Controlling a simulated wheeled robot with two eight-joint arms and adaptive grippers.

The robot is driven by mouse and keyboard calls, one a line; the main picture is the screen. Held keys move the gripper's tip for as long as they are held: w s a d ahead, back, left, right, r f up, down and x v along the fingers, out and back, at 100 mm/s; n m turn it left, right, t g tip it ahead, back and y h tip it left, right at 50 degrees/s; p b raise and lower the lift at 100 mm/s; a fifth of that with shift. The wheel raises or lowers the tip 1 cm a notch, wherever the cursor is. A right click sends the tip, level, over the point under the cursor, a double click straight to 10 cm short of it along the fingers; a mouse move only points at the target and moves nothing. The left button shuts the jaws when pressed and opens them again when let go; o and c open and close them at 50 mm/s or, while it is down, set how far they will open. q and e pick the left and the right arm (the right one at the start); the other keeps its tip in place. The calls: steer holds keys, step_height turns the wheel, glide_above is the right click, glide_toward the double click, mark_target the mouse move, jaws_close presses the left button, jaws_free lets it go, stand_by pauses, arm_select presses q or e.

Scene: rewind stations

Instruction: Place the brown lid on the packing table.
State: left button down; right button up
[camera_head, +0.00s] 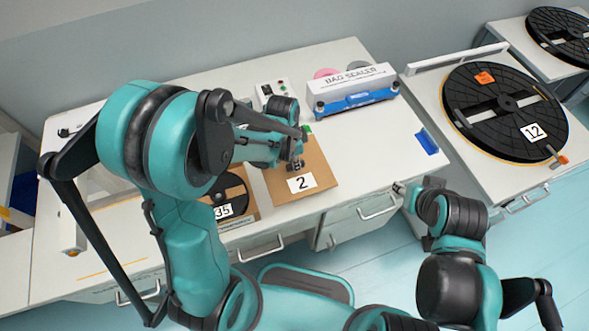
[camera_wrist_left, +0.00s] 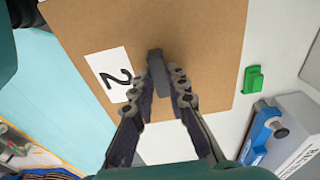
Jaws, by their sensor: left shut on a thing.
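The brown lid (camera_head: 319,166) is a flat square board with a white label "2", near the front edge of the white packing table (camera_head: 385,145). In the left wrist view, the lid (camera_wrist_left: 205,25) fills the upper middle and has a dark grip piece in its centre. My left gripper (camera_head: 297,163) is over the lid, and its fingers (camera_wrist_left: 168,82) are shut on that grip piece. I cannot tell whether the lid touches the table or hangs slightly above it. My right gripper (camera_head: 399,188) is in front of the table, apart from the lid; its jaw state is unclear.
A bag sealer (camera_head: 352,90) stands at the back of the table, with a control box (camera_head: 270,92) to its left. A box with a black reel marked 35 (camera_head: 232,190) is left of the lid. A large black reel marked 12 (camera_head: 490,110) lies on the right station.

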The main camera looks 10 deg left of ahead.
arm_select(q)
steer(key=shift+f+b, duration=0.75)
steer(key=shift+f, duration=1.25)
steer(key=shift+f, duration=0.15)
steer(key=c, duration=1.5)
jaws_free()
